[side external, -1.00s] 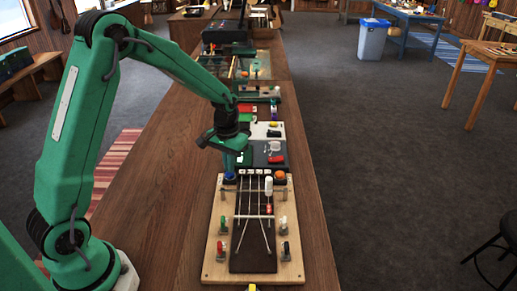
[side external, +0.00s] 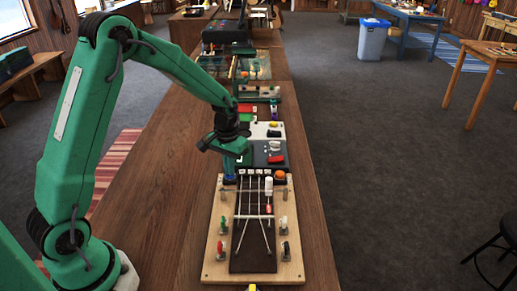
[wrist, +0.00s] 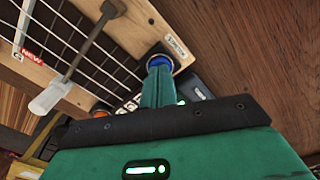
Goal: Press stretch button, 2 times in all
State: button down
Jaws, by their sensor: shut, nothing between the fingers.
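The blue button (wrist: 159,60) sits at a corner of the light wooden board, beside a small white label (wrist: 177,42) whose text is too small to read surely. I take it to be the stretch button. My gripper (wrist: 158,74) is shut and empty, with its tips right at the button, seemingly touching it. In the side view my gripper (side external: 229,174) stands over the board's far left corner and covers most of the button. I cannot tell how far the button is pushed in.
The board (side external: 212,255) carries strings, several tuner pegs (side external: 285,250), a white-handled lever (side external: 268,186) and an orange button (side external: 280,176) at its far right corner. Dark and white panels (side external: 270,130) lie beyond it on the long bench (side external: 150,220). The bench left of the board is clear.

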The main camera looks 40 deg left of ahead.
jog(key=shift+r, duration=3.6)
jog(key=shift+r, duration=0.15)
jog(key=s+d+r+m+t, duration=0.1)
jog(key=s+d+r+t, duration=0.25)
jog(key=s+r, duration=0.6)
jog(key=s+d+r+m+t, duration=0.2)
jog(key=s+d+r, duration=0.1)
jog(key=s, duration=0.9)
jog(key=shift+s+r, duration=0.15)
